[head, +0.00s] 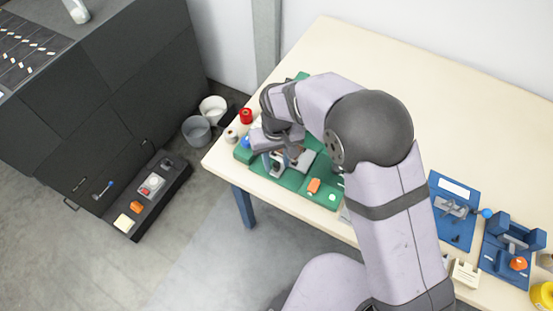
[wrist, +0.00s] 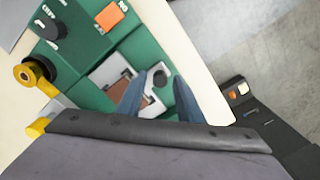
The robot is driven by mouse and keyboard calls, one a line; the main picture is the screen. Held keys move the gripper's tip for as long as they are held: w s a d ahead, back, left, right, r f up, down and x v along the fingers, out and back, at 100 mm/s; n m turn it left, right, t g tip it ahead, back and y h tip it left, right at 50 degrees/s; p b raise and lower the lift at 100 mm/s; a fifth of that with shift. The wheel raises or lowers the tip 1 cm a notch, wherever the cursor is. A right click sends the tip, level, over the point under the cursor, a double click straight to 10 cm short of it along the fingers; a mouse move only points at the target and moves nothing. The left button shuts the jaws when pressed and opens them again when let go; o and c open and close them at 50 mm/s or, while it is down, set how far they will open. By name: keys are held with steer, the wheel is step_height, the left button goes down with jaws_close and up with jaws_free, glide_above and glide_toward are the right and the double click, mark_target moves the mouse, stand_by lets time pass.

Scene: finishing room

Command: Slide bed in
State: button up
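The green machine (head: 292,199) lies at the left end of the table, under my gripper (head: 279,163). In the wrist view, its green base (wrist: 150,47) holds a light grey metal bed (wrist: 104,70) with a brown plate (wrist: 122,92). A dark grey ring-shaped part (wrist: 160,76) is at the right of the bed. My gripper's two blue-grey fingers (wrist: 158,92) are apart, pointing at the base on either side of this ring. I see nothing pinched between them. I cannot tell whether a finger touches the bed. The arm hides part of the machine in the head view.
Blue fixtures (head: 453,209) stand at the table's right. Buckets (head: 197,132) and a dark floor tray (head: 150,195) are left of the table.

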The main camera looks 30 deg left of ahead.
jaws_close()
steer(key=w, duration=1)
steer(key=shift+w, duration=0.15)
steer(key=shift+r, duration=0.1)
steer(key=shift+w, duration=0.15)
steer(key=shift+o, duration=1.2)
jaws_free()
step_height(320, 180, up, 7)
steer(key=b, duration=0.3)
steer(key=shift+r, duration=0.15)
